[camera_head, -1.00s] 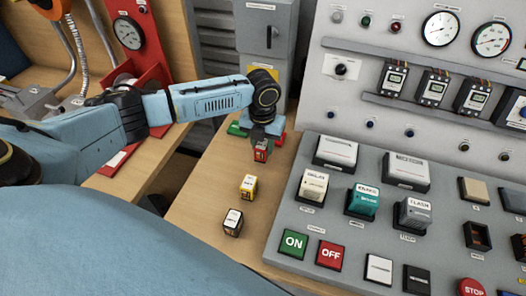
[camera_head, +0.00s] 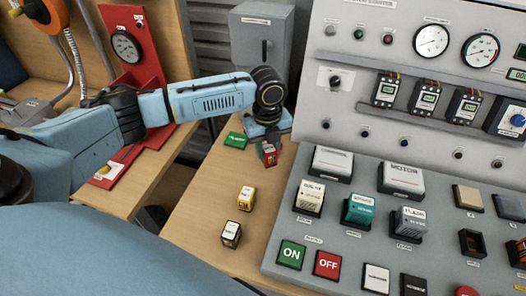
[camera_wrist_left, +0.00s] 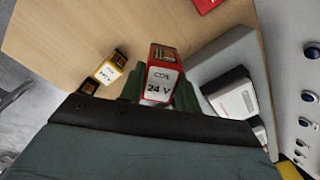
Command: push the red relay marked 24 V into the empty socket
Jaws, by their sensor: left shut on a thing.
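My left gripper (camera_head: 268,143) is shut on the red relay (camera_head: 269,156), in the head view above the wooden table, left of the grey panel's edge. In the left wrist view the red relay (camera_wrist_left: 160,82) shows a white label reading "COIL 24 V" between the fingers (camera_wrist_left: 160,92). A dark, open-looking socket (camera_head: 472,243) is on the panel, right of the grey relay; I cannot tell for sure that it is empty. My right gripper is not in view.
A yellow relay (camera_head: 246,197) and a dark relay with a white label (camera_head: 231,234) stand on the table (camera_head: 195,215).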

